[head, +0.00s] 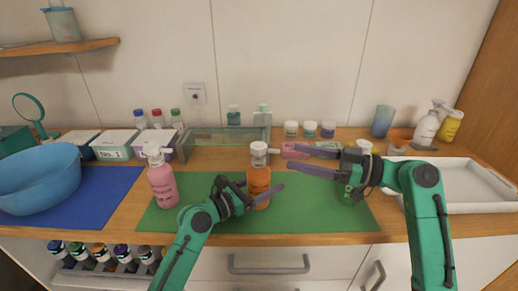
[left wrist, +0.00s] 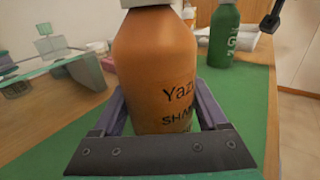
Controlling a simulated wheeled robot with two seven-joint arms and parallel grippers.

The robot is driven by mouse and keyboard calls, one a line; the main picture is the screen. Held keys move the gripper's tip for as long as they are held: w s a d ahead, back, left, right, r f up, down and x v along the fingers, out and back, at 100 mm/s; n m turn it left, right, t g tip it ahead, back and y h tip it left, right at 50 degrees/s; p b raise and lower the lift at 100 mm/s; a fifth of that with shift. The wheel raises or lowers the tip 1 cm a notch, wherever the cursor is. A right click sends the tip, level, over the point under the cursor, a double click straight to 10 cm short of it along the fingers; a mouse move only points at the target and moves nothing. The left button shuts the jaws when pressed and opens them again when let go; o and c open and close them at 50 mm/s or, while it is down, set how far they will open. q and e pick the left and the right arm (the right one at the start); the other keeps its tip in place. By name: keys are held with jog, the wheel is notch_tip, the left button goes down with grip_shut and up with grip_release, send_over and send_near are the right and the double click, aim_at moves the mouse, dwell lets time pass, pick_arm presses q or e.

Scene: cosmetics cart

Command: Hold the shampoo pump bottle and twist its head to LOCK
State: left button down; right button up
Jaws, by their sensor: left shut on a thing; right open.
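The orange shampoo pump bottle (head: 259,180) stands upright on the green mat (head: 320,208). Its white pump head (head: 259,149) has a nozzle that points right in the head view. My left gripper (head: 264,190) is shut around the lower body of the bottle. In the left wrist view the orange bottle (left wrist: 155,75) sits between both fingers, with its label partly visible and its pump head cut off. My right gripper (head: 292,157) is open and empty, just right of the pump head. Its fingers point left toward the nozzle and appear apart from it. Any lock marking is too small to read.
A pink pump bottle (head: 162,184) stands left on the mat. A blue bowl (head: 38,180) is at far left. A glass shelf (head: 215,138) and small jars (head: 309,129) stand behind. A white tray (head: 465,181) is at right, beyond my right arm. The mat's front right is clear.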

aim_at(267, 149)
jog(key=x, duration=1)
jog(key=shift+w+a, duration=0.1)
jog(key=shift+a, duration=0.25)
jog(key=shift+c, duration=0.3)
grip_shut()
jog(key=shift+d+n+g+y, duration=0.1)
jog(key=shift+n+g+y, duration=0.2)
jog(key=shift+n+g, duration=0.7)
jog(key=shift+o, duration=0.3)
grip_release()
